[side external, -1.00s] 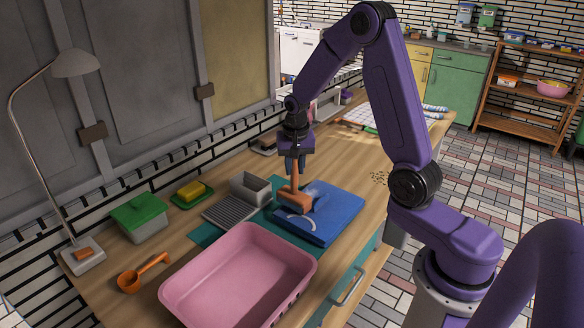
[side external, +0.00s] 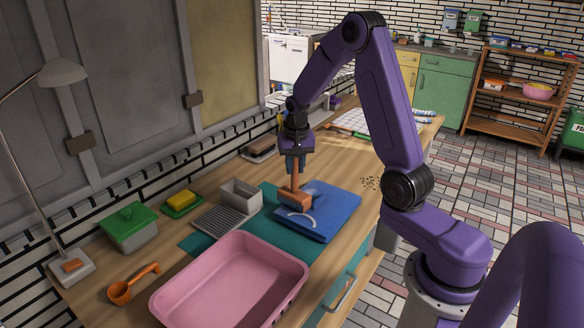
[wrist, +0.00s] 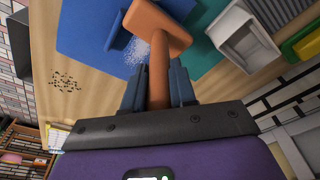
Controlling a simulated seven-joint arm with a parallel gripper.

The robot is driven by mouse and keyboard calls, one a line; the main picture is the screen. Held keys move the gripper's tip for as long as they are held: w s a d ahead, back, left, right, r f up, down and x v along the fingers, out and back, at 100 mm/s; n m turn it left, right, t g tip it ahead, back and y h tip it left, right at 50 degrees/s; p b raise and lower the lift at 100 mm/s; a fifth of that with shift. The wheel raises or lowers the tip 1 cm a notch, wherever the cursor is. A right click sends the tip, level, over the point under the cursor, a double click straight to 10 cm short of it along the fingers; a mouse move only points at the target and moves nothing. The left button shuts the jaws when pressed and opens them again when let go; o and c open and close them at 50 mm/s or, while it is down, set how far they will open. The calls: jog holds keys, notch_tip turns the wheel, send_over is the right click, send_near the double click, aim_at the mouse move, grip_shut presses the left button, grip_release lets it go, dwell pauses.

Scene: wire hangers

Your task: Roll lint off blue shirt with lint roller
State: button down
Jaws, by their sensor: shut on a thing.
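The blue shirt (side external: 330,212) lies folded flat on a teal mat (side external: 262,228) on the wooden table. My gripper (side external: 296,172) is over the shirt's left part, pointing down, shut on the orange handle of the lint roller (side external: 294,198). The roller's head is at the shirt's left edge; whether it presses on the cloth I cannot tell. In the wrist view the handle of the roller (wrist: 158,70) stands between the two fingers. A patch of white lint (wrist: 136,55) shows on the blue cloth (wrist: 88,35) beside the roller head. A pale curved mark lies on the shirt near the head.
A pink tub (side external: 232,280) stands in front of the mat. A grey box (side external: 240,195), a ribbed grey tray (side external: 218,220), a yellow sponge (side external: 181,198) and a green-lidded box (side external: 128,226) stand to the left. Dark specks (side external: 371,183) lie on bare table to the right.

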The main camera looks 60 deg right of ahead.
jog(key=a, duration=0.6)
jog(key=shift+a, duration=0.15)
dwell(1.9)
jog(key=a, duration=0.6)
jog(key=shift+f, duration=0.15)
dwell(0.5)
notch_tip(320, 180, up, 7)
dwell(0.9)
jog(key=shift+d, duration=0.1)
dwell(0.4)
